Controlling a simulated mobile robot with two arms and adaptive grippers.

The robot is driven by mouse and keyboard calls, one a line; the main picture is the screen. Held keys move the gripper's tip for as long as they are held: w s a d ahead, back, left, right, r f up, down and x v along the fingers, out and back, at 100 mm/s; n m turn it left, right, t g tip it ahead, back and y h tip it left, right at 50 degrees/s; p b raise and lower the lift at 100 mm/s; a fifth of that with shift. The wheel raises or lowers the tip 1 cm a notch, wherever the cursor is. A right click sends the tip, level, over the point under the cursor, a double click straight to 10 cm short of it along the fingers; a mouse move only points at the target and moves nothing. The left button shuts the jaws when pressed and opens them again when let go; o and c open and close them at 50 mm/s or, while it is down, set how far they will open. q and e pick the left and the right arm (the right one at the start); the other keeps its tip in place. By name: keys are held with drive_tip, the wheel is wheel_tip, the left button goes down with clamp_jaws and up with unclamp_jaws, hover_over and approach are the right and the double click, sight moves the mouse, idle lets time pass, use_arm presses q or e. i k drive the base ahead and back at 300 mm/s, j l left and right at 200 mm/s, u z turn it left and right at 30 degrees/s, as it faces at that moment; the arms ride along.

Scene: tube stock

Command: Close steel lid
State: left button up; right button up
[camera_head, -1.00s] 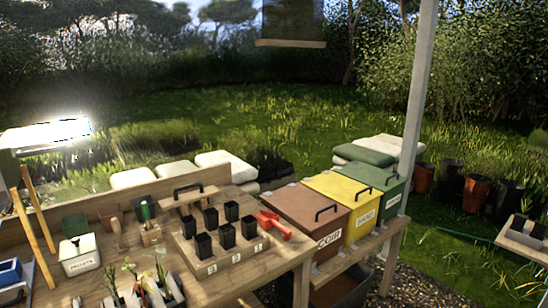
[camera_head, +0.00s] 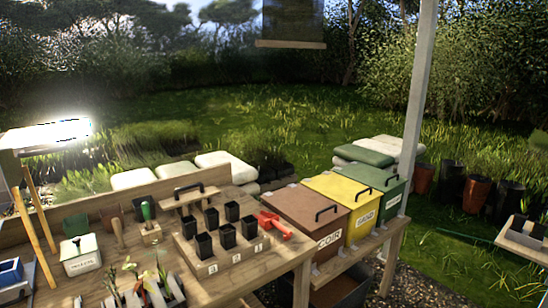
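Three lidded bins stand in a row on the bench's right side: a brown bin labelled COIR (camera_head: 327,240), a yellow bin labelled SAND (camera_head: 364,222) and a green bin (camera_head: 394,197). The brown lid (camera_head: 301,208), yellow lid (camera_head: 336,188) and green lid (camera_head: 367,174) each carry a dark handle and look down on their bins. I cannot tell which one is the steel lid. Neither of my grippers is in view.
The wooden bench (camera_head: 215,287) holds a tray of black pots (camera_head: 228,236), a red scoop (camera_head: 275,225), a small white lidded box (camera_head: 83,264) and seedlings (camera_head: 150,285). A pale post (camera_head: 416,110) rises behind the bins. White sacks (camera_head: 226,165) lie behind the bench.

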sight(27, 142)
drive_tip(key=k+u, duration=0.1)
drive_tip(key=u, duration=0.7)
drive_tip(key=k+j+u, duration=0.1)
drive_tip(key=u, duration=0.35)
